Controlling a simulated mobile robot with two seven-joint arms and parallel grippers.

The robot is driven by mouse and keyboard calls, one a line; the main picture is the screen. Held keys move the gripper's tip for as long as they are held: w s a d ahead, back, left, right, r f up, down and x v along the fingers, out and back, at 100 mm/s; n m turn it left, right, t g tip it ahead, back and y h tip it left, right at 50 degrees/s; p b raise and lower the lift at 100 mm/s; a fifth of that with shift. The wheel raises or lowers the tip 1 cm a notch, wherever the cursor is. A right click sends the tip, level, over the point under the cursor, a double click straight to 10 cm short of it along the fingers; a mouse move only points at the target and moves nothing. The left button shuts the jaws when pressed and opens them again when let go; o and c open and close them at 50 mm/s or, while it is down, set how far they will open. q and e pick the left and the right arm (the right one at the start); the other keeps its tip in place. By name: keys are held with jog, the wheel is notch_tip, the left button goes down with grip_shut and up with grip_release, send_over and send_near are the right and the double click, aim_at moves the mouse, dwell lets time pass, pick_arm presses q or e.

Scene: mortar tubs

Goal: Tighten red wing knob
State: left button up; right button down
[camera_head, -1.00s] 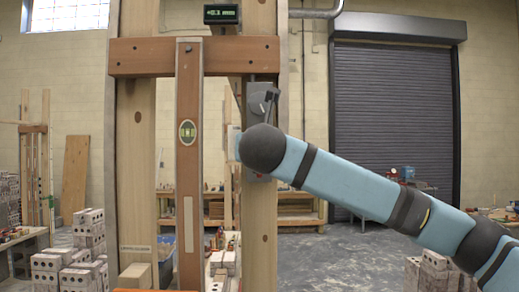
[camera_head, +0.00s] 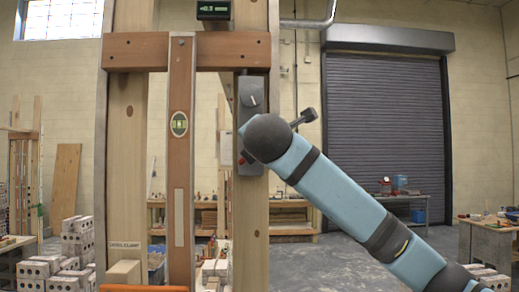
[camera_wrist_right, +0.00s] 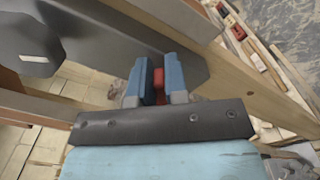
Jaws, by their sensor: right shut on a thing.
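The red wing knob (camera_wrist_right: 158,80) sits between the two blue fingers of my right gripper (camera_wrist_right: 157,66) in the right wrist view. The gripper is shut on it, and the fingers cover its sides. The knob is at the grey metal bracket (camera_wrist_right: 110,35) on a wooden post. In the head view the bracket (camera_head: 250,92) is upright on the post, and a small red bit of the knob (camera_head: 242,160) shows beside my dark wrist joint. That joint hides my right fingers there. My left gripper is in neither current view.
A dark knob with a white mark (camera_head: 252,100) is on the bracket's upper part. A crossbeam (camera_head: 140,52), a hanging strip with a bubble level (camera_head: 179,124) and a small display (camera_head: 213,10) are close by. Bricks (camera_head: 77,240) are stacked at left. Open floor lies behind.

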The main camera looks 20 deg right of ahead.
notch_tip(320, 180, down, 3)
jog(key=m+b, duration=0.1)
jog(key=m, duration=0.3)
jog(key=m+b, duration=0.2)
jog(key=m, duration=0.2)
jog(key=shift+d+r, duration=0.15)
jog(key=shift+r, duration=0.05)
dwell(0.3)
